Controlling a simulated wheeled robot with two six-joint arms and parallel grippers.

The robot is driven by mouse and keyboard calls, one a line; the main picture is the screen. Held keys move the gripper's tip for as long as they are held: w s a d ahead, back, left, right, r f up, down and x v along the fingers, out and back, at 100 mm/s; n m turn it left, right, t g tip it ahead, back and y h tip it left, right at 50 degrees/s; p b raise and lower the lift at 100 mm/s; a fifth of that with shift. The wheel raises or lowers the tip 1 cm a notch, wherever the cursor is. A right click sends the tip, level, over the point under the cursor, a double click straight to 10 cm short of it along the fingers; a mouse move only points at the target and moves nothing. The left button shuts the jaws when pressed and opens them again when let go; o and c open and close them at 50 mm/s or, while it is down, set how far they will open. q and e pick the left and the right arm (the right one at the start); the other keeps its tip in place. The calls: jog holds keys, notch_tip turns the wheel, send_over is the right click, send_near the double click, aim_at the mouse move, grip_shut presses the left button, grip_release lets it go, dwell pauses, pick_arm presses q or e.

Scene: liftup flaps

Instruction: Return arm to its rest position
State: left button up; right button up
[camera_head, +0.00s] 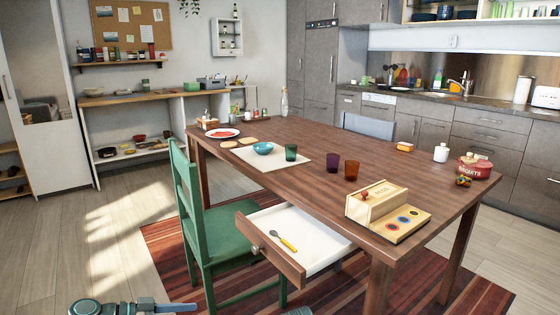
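My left arm shows at the bottom left edge, low over the floor. Its gripper (180,307) points right, cut by the lower edge and too small to tell open or shut. It is apart from the table, drawer and chair, and no object shows in it. My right gripper is not in view. A light wooden box (383,203) with a red knob stands on the table's near right part, with round coloured spots on its front board.
The wooden table (330,150) has an open white drawer (310,228) holding a yellow-handled utensil (284,241). A green chair (215,240) stands left of the drawer. Cups, a bowl (263,148) and a red tin (474,167) stand on the table. Floor at left is clear.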

pick_arm(q)
jog(key=s+d+f+n+g+y+p, duration=0.1)
jog(key=s+d+f+n+g+y, duration=0.25)
jog(key=d+f+y, duration=0.35)
jog(key=s+d+f+n+g+y+p, duration=0.25)
jog(key=s+d+f+y, duration=0.25)
jog(key=d+y, duration=0.3)
notch_tip(320, 180, up, 38)
jog(key=d+p, duration=0.1)
jog(key=p, duration=3.6)
jog(key=shift+d+m+h, duration=0.15)
jog(key=shift+m+h, duration=0.15)
jog(key=shift+h, duration=0.1)
jog(key=shift+f, duration=0.15)
